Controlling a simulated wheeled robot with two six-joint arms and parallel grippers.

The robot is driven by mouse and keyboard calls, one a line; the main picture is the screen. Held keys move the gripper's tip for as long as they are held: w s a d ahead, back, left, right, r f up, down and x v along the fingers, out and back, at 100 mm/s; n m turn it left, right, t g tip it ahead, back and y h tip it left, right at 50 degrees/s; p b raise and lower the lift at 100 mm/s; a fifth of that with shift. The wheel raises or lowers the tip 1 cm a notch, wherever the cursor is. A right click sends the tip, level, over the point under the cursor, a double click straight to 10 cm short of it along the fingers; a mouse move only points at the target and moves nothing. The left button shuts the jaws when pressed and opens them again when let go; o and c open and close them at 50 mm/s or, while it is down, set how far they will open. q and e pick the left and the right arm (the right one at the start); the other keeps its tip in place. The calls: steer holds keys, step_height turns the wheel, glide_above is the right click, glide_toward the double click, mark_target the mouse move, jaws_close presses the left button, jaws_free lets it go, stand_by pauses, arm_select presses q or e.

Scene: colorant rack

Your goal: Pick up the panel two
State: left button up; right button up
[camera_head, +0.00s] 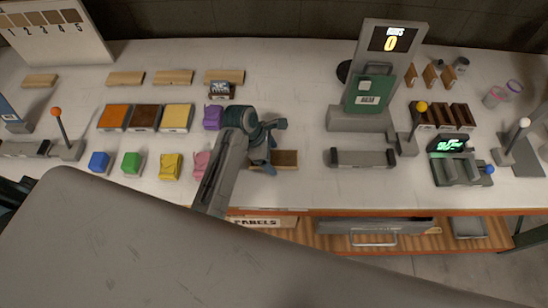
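No piece carries a readable "two" label, so I cannot tell which is panel two. A dark brown wooden piece (286,159) lies on the table right of centre, its left part covered by my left gripper. My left gripper (270,146), dark teal, is low over the table beside this piece; whether its fingers are open or touch it is unclear. My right gripper is not in view.
A numbered board (55,45) stands at the back left. Blue (99,162), green, yellow and pink bags line the front left. Open table lies between my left gripper and the stand.

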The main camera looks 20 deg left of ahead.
arm_select(q)
steer(key=c, duration=0.9)
steer(key=shift+r, duration=0.2)
